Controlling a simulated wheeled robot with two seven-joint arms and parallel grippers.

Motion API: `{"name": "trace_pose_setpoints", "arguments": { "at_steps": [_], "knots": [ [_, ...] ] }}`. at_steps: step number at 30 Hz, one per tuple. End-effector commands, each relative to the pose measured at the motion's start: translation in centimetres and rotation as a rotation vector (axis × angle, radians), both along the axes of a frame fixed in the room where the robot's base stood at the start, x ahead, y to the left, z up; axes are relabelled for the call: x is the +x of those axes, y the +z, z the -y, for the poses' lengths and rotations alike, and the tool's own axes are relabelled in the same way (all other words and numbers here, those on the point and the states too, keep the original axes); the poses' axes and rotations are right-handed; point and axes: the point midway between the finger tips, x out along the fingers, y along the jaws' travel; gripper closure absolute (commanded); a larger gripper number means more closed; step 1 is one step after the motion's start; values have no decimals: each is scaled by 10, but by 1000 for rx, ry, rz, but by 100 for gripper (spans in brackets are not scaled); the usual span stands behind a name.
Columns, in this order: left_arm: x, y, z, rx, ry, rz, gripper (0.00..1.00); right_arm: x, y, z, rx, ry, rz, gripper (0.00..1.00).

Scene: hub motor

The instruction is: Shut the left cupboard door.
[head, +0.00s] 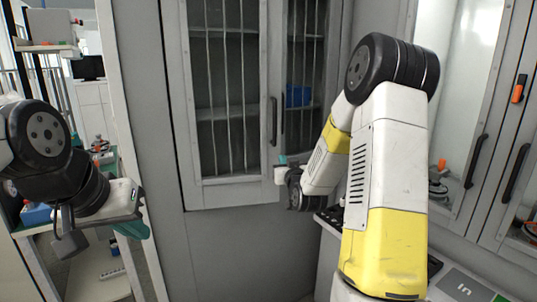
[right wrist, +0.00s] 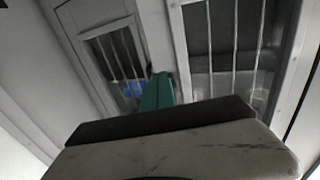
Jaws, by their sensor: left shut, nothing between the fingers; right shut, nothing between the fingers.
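The left cupboard door (head: 187,100) is a grey frame with a barred pane and a dark upright handle (head: 273,121) near its right edge. It looks slightly ajar, but the exact gap is hard to judge. My right gripper (head: 283,160) is shut and empty at the door's lower right edge; I cannot tell whether it touches. In the right wrist view its teal fingertips (right wrist: 158,92) are before the seam between two barred panels. My left gripper (head: 138,230) is shut and empty, low at the left, well away from the door.
The neighbouring barred door, with a blue item (head: 298,95) behind it, is partly covered by my right arm. Further right are more glazed doors with dark handles (head: 514,172) and a counter. Shelves (head: 45,47) stand at the far left.

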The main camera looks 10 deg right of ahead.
Motion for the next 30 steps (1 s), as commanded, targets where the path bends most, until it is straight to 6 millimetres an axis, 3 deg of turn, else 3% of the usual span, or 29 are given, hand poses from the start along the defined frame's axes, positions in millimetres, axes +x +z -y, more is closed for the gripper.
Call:
{"name": "trace_pose_setpoints", "arguments": {
  "at_steps": [6, 12, 30],
  "knots": [
    [0, 0, 0, -1, 1, 0, 100, 45, 0, -1, 0, 1, 2, 100],
    [0, 0, 0, -1, 1, 0, 100, 69, 0, -1, -1, 0, 0, 100],
    [0, 0, 0, -1, 1, 0, 100, 86, 1, -1, 3, 24, 2, 100]
  ]
}}
